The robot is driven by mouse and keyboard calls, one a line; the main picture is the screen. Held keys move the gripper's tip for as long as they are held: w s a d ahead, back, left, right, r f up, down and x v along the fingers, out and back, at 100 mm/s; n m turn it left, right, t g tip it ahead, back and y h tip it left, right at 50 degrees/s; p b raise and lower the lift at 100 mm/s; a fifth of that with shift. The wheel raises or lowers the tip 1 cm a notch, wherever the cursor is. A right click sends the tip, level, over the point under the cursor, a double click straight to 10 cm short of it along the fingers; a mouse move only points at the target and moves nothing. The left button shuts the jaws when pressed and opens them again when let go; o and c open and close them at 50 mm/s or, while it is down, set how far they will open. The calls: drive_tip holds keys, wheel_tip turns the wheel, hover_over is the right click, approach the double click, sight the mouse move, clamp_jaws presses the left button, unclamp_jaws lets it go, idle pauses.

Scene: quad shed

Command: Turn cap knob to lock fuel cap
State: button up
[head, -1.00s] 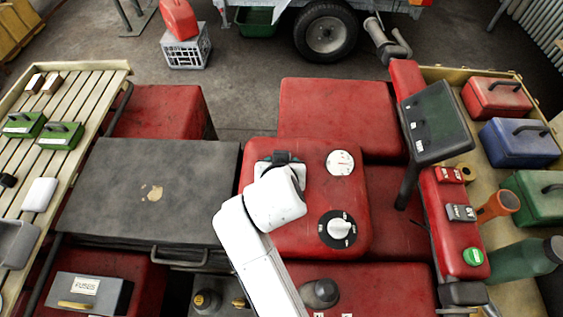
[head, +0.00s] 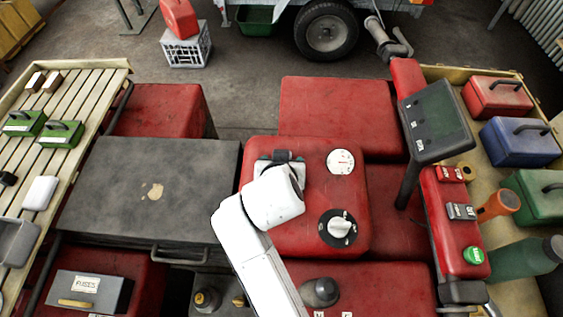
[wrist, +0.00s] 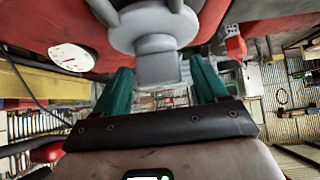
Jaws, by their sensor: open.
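The grey fuel cap (wrist: 150,22) shows at the top of the wrist view, on the red tank. Its block-shaped knob (wrist: 158,68) sticks out between the two green fingers of my gripper (wrist: 161,82). The fingers are open, one on each side of the knob, with gaps visible beside it. In the head view my white wrist is over the left part of the red tank (head: 315,240), and the cap is mostly hidden behind it.
A round white gauge (head: 341,161) and a black dial with a white knob (head: 338,228) are on the same tank. A dark screen on a post (head: 436,122) and a red switch panel (head: 452,220) stand right. A grey box lid (head: 150,190) lies left.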

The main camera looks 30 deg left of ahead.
drive_tip(key=b+v, duration=0.1)
drive_tip(key=v, duration=0.9)
drive_tip(key=shift+s+r, duration=0.25)
drive_tip(key=shift+r, duration=0.05)
drive_tip(key=shift+d, duration=0.1)
